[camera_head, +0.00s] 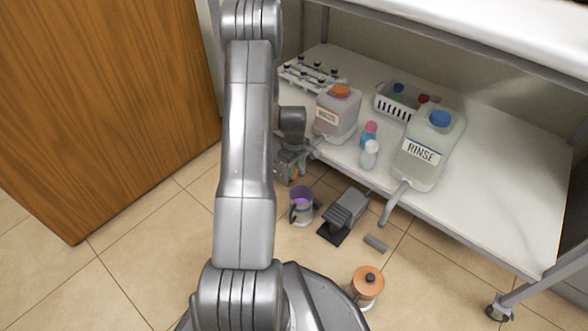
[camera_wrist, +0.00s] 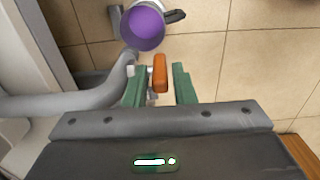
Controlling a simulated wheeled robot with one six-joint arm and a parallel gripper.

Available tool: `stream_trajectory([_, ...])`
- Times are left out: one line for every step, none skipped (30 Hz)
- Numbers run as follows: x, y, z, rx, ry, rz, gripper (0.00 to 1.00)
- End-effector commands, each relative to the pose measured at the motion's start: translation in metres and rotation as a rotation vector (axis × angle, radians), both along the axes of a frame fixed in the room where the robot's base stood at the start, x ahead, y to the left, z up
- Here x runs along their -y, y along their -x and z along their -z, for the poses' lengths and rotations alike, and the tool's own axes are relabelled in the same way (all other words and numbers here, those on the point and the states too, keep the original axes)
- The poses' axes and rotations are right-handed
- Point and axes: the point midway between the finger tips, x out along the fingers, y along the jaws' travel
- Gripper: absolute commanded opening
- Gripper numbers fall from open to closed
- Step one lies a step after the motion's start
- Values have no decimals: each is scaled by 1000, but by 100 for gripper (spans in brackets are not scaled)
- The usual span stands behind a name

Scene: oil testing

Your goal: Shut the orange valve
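The orange valve (camera_wrist: 160,73) is a short orange handle at the end of a grey spout (camera_wrist: 85,102) in the wrist view. The handle points up and down in that picture. My gripper (camera_wrist: 160,84) is open, with its green finger pads on either side of the handle. The handle is nearer the left pad, and gaps show on both sides. In the head view my gripper (camera_head: 290,167) is at the shelf's front edge, below the orange-capped jug (camera_head: 337,113), and mostly hides the valve. A pitcher with purple liquid (camera_head: 301,205) stands on the floor below; the liquid also shows in the wrist view (camera_wrist: 143,27).
The low white shelf (camera_head: 470,200) carries a RINSE jug (camera_head: 428,150) with its own spout, small bottles (camera_head: 369,154), a white basket (camera_head: 392,105) and a vial rack. A grey pedal (camera_head: 345,214) and an orange-topped canister (camera_head: 367,285) stand on the floor. A wooden cabinet (camera_head: 100,110) is left.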

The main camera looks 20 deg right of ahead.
Motion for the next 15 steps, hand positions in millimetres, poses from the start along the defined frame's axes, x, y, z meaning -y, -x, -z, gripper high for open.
stream_trajectory([0, 0, 1, 0, 0, 0, 24])
stream_trajectory([0, 0, 1, 0, 0, 0, 24])
stream_trajectory([0, 0, 1, 0, 0, 0, 24])
stream_trajectory([0, 0, 1, 0, 0, 0, 24])
stream_trajectory([0, 0, 1, 0, 0, 0, 24])
stream_trajectory([0, 0, 0, 0, 0, 0, 24])
stream_trajectory([0, 0, 0, 0, 0, 0, 24])
stream_trajectory([0, 0, 0, 0, 0, 0, 20])
stream_trajectory([0, 0, 0, 0, 0, 0, 12])
stream_trajectory([0, 0, 0, 0, 0, 0, 6])
stream_trajectory([0, 0, 0, 0, 0, 0, 0])
stream_trajectory([0, 0, 0, 0, 0, 0, 0])
stream_trajectory([0, 0, 0, 0, 0, 0, 0])
stream_trajectory([0, 0, 0, 0, 0, 0, 0])
stream_trajectory([0, 0, 0, 0, 0, 0, 0])
